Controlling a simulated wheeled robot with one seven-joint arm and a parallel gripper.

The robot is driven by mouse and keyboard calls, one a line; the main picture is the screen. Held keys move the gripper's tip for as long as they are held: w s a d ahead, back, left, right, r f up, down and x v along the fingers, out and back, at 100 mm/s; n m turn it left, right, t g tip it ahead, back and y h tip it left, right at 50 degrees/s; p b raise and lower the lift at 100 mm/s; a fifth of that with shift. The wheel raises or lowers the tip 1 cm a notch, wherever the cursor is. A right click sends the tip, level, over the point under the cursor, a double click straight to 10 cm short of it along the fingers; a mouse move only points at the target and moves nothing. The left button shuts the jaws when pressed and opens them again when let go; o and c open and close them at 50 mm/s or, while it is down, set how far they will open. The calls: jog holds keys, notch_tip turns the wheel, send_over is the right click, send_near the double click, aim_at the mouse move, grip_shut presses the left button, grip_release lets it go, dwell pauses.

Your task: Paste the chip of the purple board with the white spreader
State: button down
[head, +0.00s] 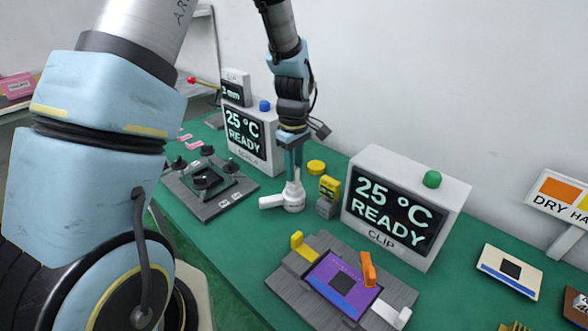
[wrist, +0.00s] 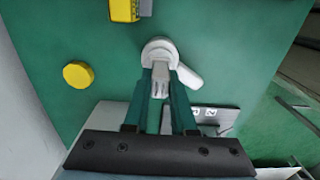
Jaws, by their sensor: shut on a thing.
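The white spreader (head: 294,200) stands upright on the green table, its flat arm pointing left in the head view. It also shows in the wrist view (wrist: 188,76), its arm pointing to the lower right there. My gripper (head: 291,172) is above it, its teal fingers (wrist: 159,82) closed on the spreader's upper part. The purple board (head: 325,288) lies in a grey fixture (head: 285,284) at the front centre, right of my gripper. Its dark square chip (head: 342,283) faces up. Neither board nor chip shows in the wrist view.
The fixture has a yellow part (head: 297,241), an upright orange lever (head: 368,270) and a white lever (head: 404,315). A CLIP display (head: 398,208) stands behind it. A yellow-topped grey block (head: 328,205) and yellow disc (head: 316,167) are near the spreader. Another fixture (head: 210,205) is left.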

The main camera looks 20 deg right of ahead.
jog(key=shift+f+b, duration=0.3)
jog(key=shift+f, duration=0.25)
dwell(1.4)
jog(key=shift+r+p, duration=2.7)
jog(key=shift+r, duration=0.9)
jog(key=shift+s+f, duration=0.1)
